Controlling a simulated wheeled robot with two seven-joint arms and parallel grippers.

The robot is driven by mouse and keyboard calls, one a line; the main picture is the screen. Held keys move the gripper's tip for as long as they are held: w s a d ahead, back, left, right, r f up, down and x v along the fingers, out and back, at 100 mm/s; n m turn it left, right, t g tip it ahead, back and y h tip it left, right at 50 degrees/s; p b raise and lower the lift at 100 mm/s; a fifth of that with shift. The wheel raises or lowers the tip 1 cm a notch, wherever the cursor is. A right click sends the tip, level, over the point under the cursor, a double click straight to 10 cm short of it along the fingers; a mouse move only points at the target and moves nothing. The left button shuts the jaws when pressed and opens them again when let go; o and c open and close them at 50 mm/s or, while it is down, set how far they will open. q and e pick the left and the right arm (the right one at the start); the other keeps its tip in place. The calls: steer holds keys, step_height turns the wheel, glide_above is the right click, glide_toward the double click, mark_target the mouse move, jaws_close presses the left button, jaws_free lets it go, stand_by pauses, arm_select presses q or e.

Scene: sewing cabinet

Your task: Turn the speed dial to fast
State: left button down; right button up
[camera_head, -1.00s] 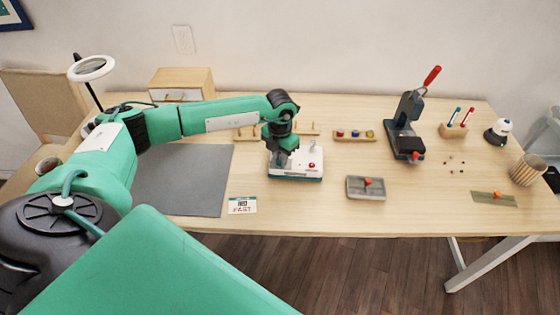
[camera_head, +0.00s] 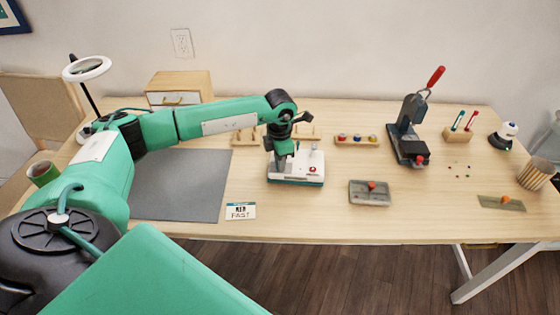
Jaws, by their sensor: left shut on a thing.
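A small white machine with a teal base (camera_head: 300,177) stands near the middle of the table. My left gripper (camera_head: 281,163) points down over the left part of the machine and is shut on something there. The gripper hides what it holds, so I cannot tell the dial or its setting. My right gripper is not in view.
A grey mat (camera_head: 182,186) lies to the left. A press with a red handle (camera_head: 409,130) and a rack of coloured spools (camera_head: 356,140) stand behind. The table's front edge is close.

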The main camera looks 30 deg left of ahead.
arm_select(q)
steer(key=c, duration=1.3)
jaws_free()
steer(key=shift+d, duration=0.1)
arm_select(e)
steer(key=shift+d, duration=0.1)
arm_select(q)
steer(key=shift+r, duration=0.1)
step_height(320, 180, up, 7)
steer(key=shift+r+b, duration=0.15)
steer(key=shift+b, duration=0.35)
step_height(320, 180, up, 6)
steer(key=shift+r, duration=0.2)
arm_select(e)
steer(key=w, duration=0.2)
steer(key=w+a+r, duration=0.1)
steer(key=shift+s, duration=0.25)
